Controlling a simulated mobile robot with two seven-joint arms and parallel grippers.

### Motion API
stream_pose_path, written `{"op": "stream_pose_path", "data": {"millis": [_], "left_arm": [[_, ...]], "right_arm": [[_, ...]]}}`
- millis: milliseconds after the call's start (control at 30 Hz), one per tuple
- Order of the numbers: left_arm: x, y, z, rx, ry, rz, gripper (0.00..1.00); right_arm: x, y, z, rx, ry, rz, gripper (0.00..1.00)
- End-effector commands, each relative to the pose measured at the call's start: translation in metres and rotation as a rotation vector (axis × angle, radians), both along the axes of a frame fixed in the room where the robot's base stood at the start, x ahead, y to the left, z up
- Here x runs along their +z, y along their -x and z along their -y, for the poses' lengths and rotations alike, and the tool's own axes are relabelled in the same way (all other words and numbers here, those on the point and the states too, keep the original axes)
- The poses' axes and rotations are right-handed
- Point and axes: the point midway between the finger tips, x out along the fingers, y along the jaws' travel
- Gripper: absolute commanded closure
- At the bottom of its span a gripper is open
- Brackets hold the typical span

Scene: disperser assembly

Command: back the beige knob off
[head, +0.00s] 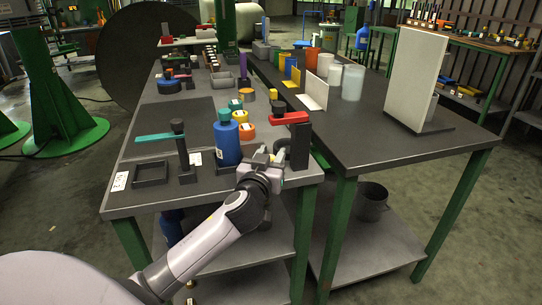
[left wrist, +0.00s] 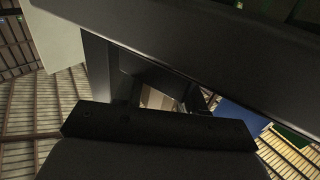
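A dark stand (head: 300,147) with a red arm (head: 289,118) on top stands at the near right corner of the left table. My left gripper (head: 270,153) is right beside the stand, on its left. Its fingers look apart. In the left wrist view the fingers of the left gripper (left wrist: 160,98) are also apart, with a dark block above them. A small beige patch (left wrist: 154,98) shows between them; I cannot tell whether it is the beige knob or background. No beige knob is clearly seen in the head view. My right gripper is not in view.
A blue bottle (head: 227,140) stands just left of the gripper. Orange rolls (head: 247,132) are behind it. A second stand with a teal arm (head: 161,137) and a dark open tray (head: 151,174) are farther left. The right table (head: 395,153) has a clear near part.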

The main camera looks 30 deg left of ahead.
Motion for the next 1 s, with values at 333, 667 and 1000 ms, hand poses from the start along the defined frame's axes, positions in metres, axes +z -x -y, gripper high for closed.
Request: {"op": "stream_pose_path", "data": {"millis": [333,667,1000], "left_arm": [[-0.003,0.0,0.0,0.045,0.005,0.002,0.91],[-0.007,0.001,-0.002,0.257,0.01,0.002,0.91],[-0.006,0.004,-0.006,0.51,0.006,0.001,0.91]], "right_arm": [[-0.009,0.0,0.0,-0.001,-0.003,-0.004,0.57],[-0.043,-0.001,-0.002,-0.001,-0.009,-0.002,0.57],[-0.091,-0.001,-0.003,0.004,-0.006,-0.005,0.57]]}}
